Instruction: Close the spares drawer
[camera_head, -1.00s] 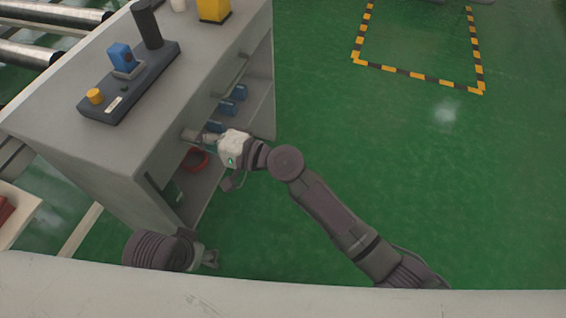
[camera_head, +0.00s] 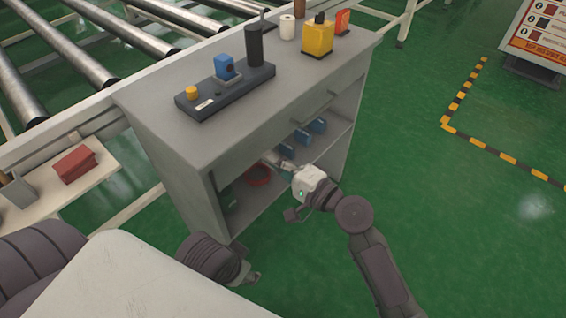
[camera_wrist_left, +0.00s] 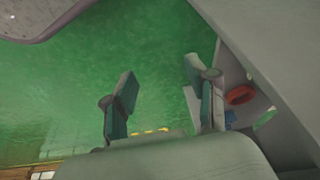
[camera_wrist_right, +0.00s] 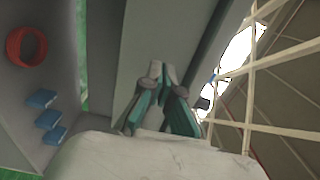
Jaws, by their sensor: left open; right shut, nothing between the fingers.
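The grey cabinet (camera_head: 215,135) stands in the middle of the head view. Its upper front, with a bar handle (camera_head: 318,104), is the drawer area; the drawer front looks about flush, but I cannot tell whether a gap remains. My right gripper (camera_head: 272,158) is shut and empty, with its fingertips close to the left part of that front. In the right wrist view the shut fingers (camera_wrist_right: 162,70) point at a grey panel (camera_wrist_right: 150,35); contact is unclear. My left gripper (camera_head: 252,278) is open and empty, low in front of the cabinet; its spread fingers show in the left wrist view (camera_wrist_left: 160,88).
Blue items (camera_head: 302,137) and a red ring (camera_head: 259,175) lie on the open shelf below. A dark control panel (camera_head: 225,92) and a yellow block (camera_head: 317,38) stand on top. A roller conveyor (camera_head: 90,55) runs behind. Green floor (camera_head: 430,190) is clear at right.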

